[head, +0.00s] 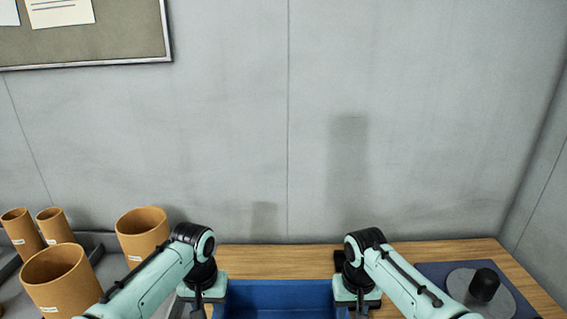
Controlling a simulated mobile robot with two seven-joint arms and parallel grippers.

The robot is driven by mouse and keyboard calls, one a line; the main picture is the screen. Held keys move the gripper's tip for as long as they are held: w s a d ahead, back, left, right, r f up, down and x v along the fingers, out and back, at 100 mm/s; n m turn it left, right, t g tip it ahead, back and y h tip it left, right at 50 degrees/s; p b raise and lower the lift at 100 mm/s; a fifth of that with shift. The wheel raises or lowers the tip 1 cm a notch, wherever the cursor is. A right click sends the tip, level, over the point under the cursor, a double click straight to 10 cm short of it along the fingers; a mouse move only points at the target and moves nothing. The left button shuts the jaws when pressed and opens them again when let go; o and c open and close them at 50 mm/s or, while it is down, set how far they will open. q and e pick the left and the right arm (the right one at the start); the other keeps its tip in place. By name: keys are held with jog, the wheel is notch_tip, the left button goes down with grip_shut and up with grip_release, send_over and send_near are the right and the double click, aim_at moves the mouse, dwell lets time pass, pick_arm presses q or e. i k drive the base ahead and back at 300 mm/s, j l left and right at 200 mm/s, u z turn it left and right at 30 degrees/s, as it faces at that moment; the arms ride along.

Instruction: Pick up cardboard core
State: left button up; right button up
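Several tan cardboard cores stand upright as open tubes at the left of the head view. One core (141,238) is nearest my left arm, a larger core (60,283) is in front, and two narrower ones, a core (54,226) and another core (22,235), are behind at the far left. White labels show on some. My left gripper (197,305) points down to the right of the cores, apart from them. My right gripper (358,308) points down further right. The bottom edge cuts off both grippers, so their fingertips and opening are unclear.
A blue tray (280,293) lies between my grippers on a wooden table (290,256). A grey disc with a black knob (484,286) sits on a dark blue mat (437,271) at the right. A grey wall closes off the back.

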aim_at(61, 280)
jog(key=k, duration=0.9)
